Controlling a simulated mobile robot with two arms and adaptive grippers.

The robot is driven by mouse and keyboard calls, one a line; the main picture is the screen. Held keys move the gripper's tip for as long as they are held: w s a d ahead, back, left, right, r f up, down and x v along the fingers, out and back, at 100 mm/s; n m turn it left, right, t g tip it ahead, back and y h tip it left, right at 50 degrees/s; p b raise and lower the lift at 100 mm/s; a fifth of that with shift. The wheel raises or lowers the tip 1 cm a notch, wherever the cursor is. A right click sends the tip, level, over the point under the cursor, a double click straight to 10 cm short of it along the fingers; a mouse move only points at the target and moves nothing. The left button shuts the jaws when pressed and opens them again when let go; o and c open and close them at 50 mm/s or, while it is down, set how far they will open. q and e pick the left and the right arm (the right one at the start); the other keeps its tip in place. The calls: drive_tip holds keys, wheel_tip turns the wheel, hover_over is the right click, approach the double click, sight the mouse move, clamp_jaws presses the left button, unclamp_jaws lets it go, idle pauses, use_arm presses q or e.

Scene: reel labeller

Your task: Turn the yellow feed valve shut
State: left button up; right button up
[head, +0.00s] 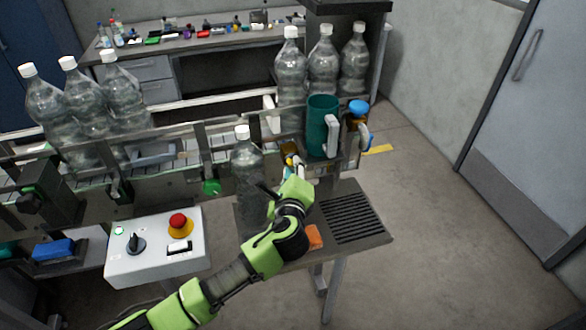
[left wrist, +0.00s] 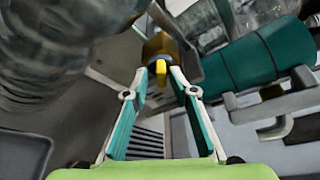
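The yellow feed valve (left wrist: 160,72) shows in the left wrist view as a small yellow handle on a dark yellow body with a blue-grey ring. My left gripper (left wrist: 161,82) is open, with its two fingertips on either side of the yellow handle. I cannot tell whether either fingertip touches it. In the head view my left gripper (head: 291,170) reaches over the small side table, just right of a clear bottle, and mostly hides the valve; only a bit of yellow shows there. My right gripper is not in view.
A clear bottle (head: 247,180) stands close left of my left gripper. A teal jug (head: 322,128) with a pale handle stands just behind it. An orange block (head: 314,237) and a dark grate (head: 351,218) are on the side table. A control box (head: 157,246) sits at front left.

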use_arm(q)
drive_tip(key=v, duration=0.8)
